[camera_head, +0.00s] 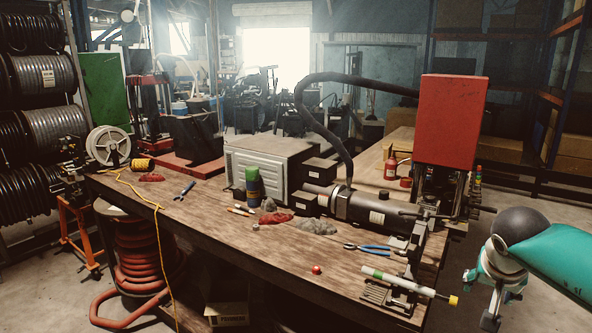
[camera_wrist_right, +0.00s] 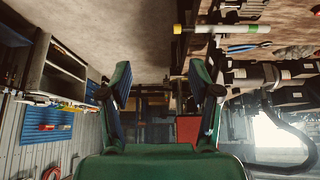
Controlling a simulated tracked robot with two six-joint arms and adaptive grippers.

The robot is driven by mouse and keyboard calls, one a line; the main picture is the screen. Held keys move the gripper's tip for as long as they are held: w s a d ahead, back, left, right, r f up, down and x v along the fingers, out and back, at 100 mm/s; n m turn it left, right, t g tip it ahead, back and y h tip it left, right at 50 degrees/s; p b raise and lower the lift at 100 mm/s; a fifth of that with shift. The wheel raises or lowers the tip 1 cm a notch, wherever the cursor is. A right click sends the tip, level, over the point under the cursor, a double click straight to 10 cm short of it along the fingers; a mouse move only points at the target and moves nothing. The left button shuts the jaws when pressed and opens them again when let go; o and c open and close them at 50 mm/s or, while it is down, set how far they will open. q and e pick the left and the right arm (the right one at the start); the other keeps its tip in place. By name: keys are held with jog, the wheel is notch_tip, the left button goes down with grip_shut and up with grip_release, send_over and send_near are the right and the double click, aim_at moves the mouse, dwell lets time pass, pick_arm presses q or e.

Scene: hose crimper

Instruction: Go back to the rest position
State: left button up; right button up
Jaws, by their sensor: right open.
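My right gripper (camera_head: 493,292) hangs at the right of the head view, at the end of my teal arm. It is off the right end of the workbench (camera_head: 270,255). In the wrist view the two fingers of this gripper (camera_wrist_right: 160,82) stand wide apart with nothing between them. A pale rod with a yellow end (camera_head: 408,283) lies on a metal fixture at the bench's right end, left of the gripper and apart from it. The rod also shows in the wrist view (camera_wrist_right: 212,29). My left gripper is not in view.
The crimper (camera_head: 375,210) with a black hose and a red box (camera_head: 450,118) stands at the bench's right. Blue pliers (camera_head: 368,247), a red ball (camera_head: 316,269) and red rags (camera_head: 274,217) lie on the bench. Shelving (camera_head: 560,75) stands behind; concrete floor is clear at right.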

notch_tip(320, 180, down, 35)
jog(key=s+a+n+g+h+b, duration=0.1)
jog(key=s+a+n+g+h, duration=0.15)
jog(key=n, duration=0.55)
jog(key=s+a+f+n+t+y, duration=0.1)
jog(key=s+a+f+n+y, duration=0.1)
jog(key=s+a+f+y, duration=0.6)
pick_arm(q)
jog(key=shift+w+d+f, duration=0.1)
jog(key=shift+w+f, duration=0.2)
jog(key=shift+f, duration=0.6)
pick_arm(e)
jog(key=s+a+f+m+g+y, duration=0.2)
jog(key=s+a+m, duration=0.3)
jog(key=s+a, duration=0.7)
jog(key=a+f+g, duration=0.1)
jog(key=a, duration=0.1)
jog(key=shift+a, duration=0.4)
jog(key=shift+y, duration=0.25)
